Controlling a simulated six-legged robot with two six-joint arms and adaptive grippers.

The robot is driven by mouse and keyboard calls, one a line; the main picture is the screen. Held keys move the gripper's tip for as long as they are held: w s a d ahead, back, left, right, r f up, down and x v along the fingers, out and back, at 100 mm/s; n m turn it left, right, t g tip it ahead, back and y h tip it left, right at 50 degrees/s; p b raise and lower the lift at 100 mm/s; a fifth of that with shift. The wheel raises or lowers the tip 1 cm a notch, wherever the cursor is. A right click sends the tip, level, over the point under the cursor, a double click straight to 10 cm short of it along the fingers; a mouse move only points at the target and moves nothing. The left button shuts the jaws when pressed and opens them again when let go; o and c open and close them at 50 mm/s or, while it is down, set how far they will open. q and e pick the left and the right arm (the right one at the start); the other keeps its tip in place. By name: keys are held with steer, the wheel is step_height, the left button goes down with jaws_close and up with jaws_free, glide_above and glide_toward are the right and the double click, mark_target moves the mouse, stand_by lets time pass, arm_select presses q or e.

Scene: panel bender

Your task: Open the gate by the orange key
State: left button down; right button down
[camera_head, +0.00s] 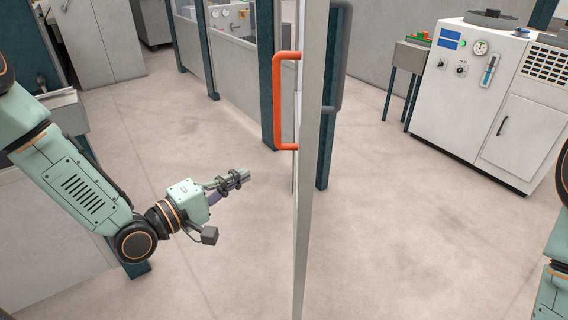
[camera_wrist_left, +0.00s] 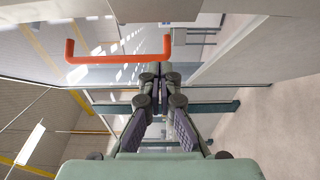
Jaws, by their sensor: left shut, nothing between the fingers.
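The gate (camera_head: 309,170) shows almost edge-on as a tall pale panel in the middle of the head view. An orange U-shaped handle (camera_head: 278,100) is on its left side and a dark grey handle (camera_head: 341,60) on its right. I see no separate key. My left gripper (camera_head: 243,177) is shut and empty, left of the gate and lower in the picture than the orange handle. In the left wrist view, the orange handle (camera_wrist_left: 118,59) lies above the closed fingertips (camera_wrist_left: 160,80), apart from them. My right gripper is out of view.
Dark teal posts (camera_head: 268,80) and a fence with clear panels stand behind the gate. A white machine cabinet (camera_head: 470,95) and a small side table (camera_head: 408,58) stand at the right. Pale floor (camera_head: 400,230) is clear on both sides of the gate.

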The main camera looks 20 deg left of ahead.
arm_select(q)
steer(key=w+d+b, duration=0.1)
steer(key=w+d, duration=0.7)
stand_by(1.0)
